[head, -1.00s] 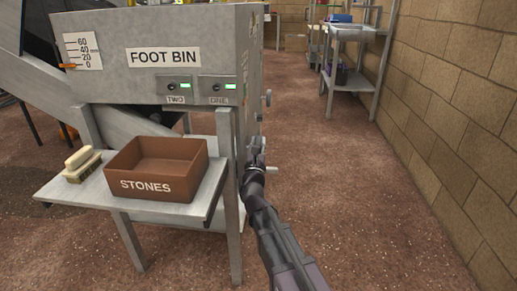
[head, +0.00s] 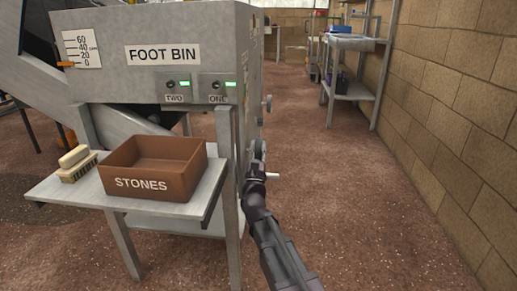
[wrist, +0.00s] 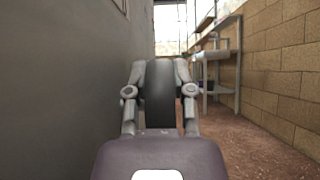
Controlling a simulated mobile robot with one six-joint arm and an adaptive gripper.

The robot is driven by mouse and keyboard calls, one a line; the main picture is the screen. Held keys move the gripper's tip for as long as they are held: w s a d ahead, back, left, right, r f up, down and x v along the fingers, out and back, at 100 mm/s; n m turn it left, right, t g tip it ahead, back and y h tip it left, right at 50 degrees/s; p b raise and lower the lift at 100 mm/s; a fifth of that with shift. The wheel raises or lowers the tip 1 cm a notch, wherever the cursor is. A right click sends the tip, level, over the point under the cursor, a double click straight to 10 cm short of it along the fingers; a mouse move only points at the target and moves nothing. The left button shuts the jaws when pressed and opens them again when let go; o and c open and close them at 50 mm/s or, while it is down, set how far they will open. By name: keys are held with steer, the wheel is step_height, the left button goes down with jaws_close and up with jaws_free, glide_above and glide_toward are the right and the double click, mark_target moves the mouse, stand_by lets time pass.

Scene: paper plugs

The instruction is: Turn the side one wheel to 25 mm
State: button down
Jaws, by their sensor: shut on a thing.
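A grey machine marked FOOT BIN (head: 162,54) stands at the left in the head view. My gripper (head: 257,152) is at its right side, low down. In the wrist view my gripper (wrist: 160,85) has its two fingers closed on both sides of a dark wheel (wrist: 160,95), seen edge-on. A short pale handle (head: 272,176) sticks out to the right beside the gripper. Most of the wheel is hidden in the head view. A millimetre scale (head: 82,48) on the front has an orange pointer (head: 66,65) at about 0. I cannot read any label on the side.
Another small wheel (head: 267,104) sits farther along the machine's side. A brick wall (head: 450,130) and metal shelving (head: 350,80) are at the right. The floor between is clear.

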steer(key=shift+c, duration=2.4)
jaws_free()
steer(key=shift+r+g+p, duration=0.25)
steer(key=shift+g+p, duration=0.15)
steer(key=shift+p, duration=0.35)
steer(key=shift+w+r+p, duration=0.1)
steer(key=shift+p, duration=0.2)
steer(key=shift+w+r+g+p, duration=0.15)
steer(key=shift+g+p, duration=0.65)
steer(key=shift+p, duration=0.25)
steer(key=g+p, duration=0.2)
steer(key=p, duration=0.1)
steer(key=shift+w, duration=0.35)
steer(key=shift+w+g+p, duration=0.25)
steer(key=shift+g+p, duration=0.6)
steer(key=shift+p, duration=0.5)
steer(key=shift+w+g+p, duration=0.2)
steer(key=shift+g+p, duration=0.65)
steer(key=shift+p, duration=0.5)
